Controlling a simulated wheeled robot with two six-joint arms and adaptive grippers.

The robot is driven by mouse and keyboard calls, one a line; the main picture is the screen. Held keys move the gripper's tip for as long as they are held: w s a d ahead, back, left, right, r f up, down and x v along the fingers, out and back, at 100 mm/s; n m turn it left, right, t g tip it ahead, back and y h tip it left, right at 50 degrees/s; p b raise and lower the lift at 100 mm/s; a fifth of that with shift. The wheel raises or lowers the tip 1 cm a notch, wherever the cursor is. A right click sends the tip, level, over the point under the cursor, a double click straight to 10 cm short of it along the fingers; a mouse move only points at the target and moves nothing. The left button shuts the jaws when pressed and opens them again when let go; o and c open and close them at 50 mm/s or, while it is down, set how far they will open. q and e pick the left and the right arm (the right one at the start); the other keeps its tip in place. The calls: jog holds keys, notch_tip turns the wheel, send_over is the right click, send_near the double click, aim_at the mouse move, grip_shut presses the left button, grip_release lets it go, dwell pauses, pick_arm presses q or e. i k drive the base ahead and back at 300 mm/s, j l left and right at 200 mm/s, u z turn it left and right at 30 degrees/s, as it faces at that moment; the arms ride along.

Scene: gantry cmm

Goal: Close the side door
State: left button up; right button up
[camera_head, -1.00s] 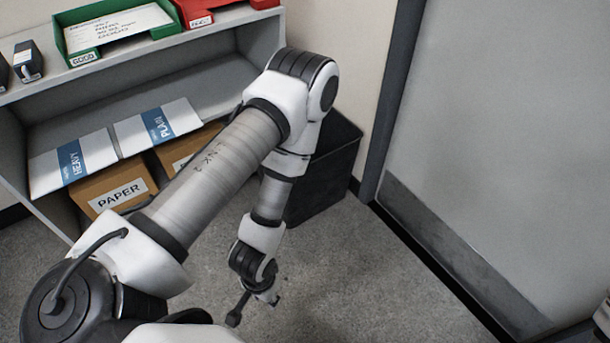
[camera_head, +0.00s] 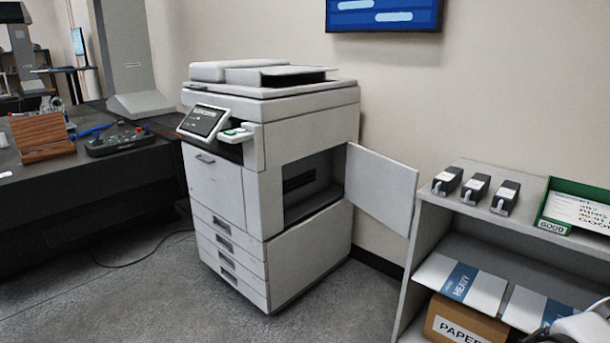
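The side door (camera_head: 381,188) is a flat white panel on the right side of a white office printer (camera_head: 222,187). It stands wide open, swung out to the right near the wall. Behind its hinge edge, the printer's dark side opening (camera_head: 307,183) is exposed. A small piece of white and dark arm shows at the lower right corner of the head view. Neither of my grippers is in view.
A grey shelf (camera_head: 416,243) stands right of the printer, with black cartridges (camera_head: 475,188), a green tray (camera_head: 562,222) and a paper box (camera_head: 459,322). A dark bench (camera_head: 100,183) stands left. The floor (camera_head: 170,300) in front of the printer is clear.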

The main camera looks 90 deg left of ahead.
aim_at(385, 188)
jog(key=u, duration=2.95)
